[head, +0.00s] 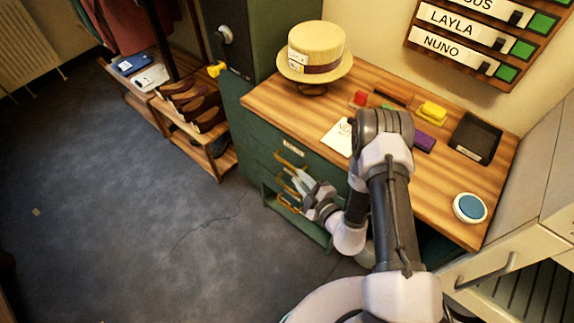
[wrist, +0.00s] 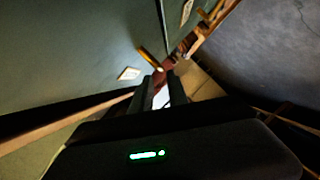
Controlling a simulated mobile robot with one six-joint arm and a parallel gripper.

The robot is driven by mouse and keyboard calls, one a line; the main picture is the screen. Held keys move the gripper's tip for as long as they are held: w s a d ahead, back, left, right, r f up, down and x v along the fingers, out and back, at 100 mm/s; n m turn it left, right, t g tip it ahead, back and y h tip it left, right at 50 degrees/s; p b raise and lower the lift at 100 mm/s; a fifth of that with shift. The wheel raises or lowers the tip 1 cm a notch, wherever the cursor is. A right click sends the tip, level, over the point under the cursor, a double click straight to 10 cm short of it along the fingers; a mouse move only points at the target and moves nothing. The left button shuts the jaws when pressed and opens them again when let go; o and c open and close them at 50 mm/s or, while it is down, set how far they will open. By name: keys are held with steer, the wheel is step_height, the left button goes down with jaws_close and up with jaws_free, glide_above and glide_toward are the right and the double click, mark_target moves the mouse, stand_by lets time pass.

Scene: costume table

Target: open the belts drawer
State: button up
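The green drawer unit (head: 312,160) stands under the wooden table top, with brass handles on its front. The top handle (head: 290,160) sits below a small pale label; I cannot read which drawer is the belts drawer. The lowest part (head: 318,232) juts out from the front, and its contents are unclear. My gripper (head: 299,181) is in front of the handles, low at the drawer front. In the wrist view its two dark fingers (wrist: 162,88) stand apart, near a brass handle (wrist: 149,58) and a pale label (wrist: 129,73). I cannot tell whether a finger touches a handle.
A low shoe rack (head: 205,140) stands left. A pale cabinet (head: 525,245) stands right. The dark floor (head: 110,210) in front is mostly clear.

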mark_target(290, 167)
steer(key=b+x, duration=0.2)
steer(key=x, duration=0.6)
steer(key=shift+w+a, duration=0.2)
steer(key=shift+w, duration=0.1)
steer(key=shift+c, duration=0.4)
jaws_close()
stand_by(0.6)
